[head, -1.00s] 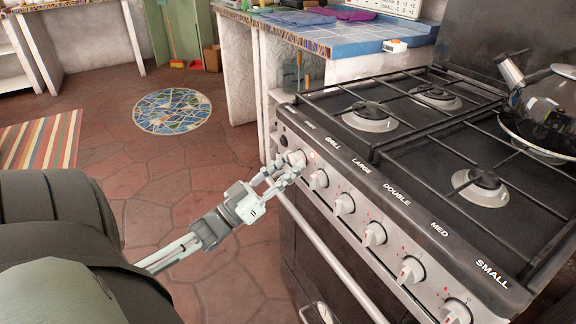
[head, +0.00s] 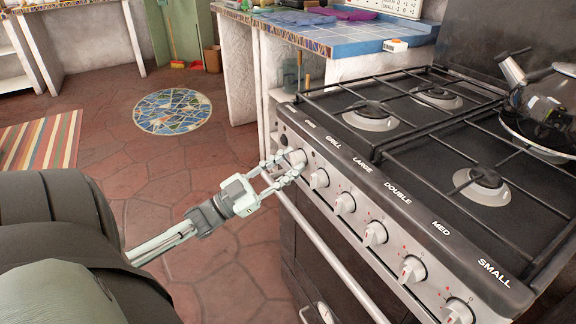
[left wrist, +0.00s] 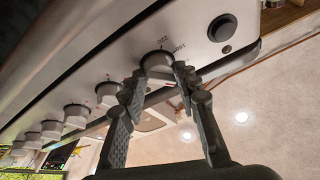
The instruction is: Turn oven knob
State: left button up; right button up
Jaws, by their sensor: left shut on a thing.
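The oven (head: 390,225) has a row of round white knobs along its sloped metal front panel. My left gripper (head: 291,164) is at the knob (head: 298,157) at the far-left end of the row, beside the one under the "GRILL" label. In the left wrist view the fingers (left wrist: 158,80) are on either side of this knob (left wrist: 157,64), shut on it. The fingertips partly cover the knob, and its pointer mark cannot be made out. My right gripper is not in view.
More knobs (head: 344,203) continue to the right along the panel. The oven handle bar (head: 325,250) runs below them. A shiny kettle (head: 550,100) stands on the hob at the right. Open tiled floor (head: 150,195) lies to the left.

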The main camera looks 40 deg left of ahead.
pick_arm(q)
jog(key=m+g+h, duration=0.1)
jog(key=m, duration=0.2)
jog(key=m+g+h, duration=0.1)
jog(key=m, duration=0.2)
jog(key=m+g+h, duration=0.1)
jog(key=m, duration=0.3)
jog(key=shift+a+h, duration=0.2)
jog(key=shift+h, duration=0.2)
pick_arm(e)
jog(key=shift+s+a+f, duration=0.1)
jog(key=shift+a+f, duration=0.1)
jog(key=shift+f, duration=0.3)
pick_arm(q)
jog(key=shift+g, duration=0.4)
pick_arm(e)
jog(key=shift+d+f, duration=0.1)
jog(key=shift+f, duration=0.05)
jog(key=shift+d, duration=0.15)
pick_arm(q)
jog(key=o, duration=1.2)
jog(key=shift+r, duration=0.1)
jog(key=shift+c, duration=0.2)
jog(key=v, duration=1.2)
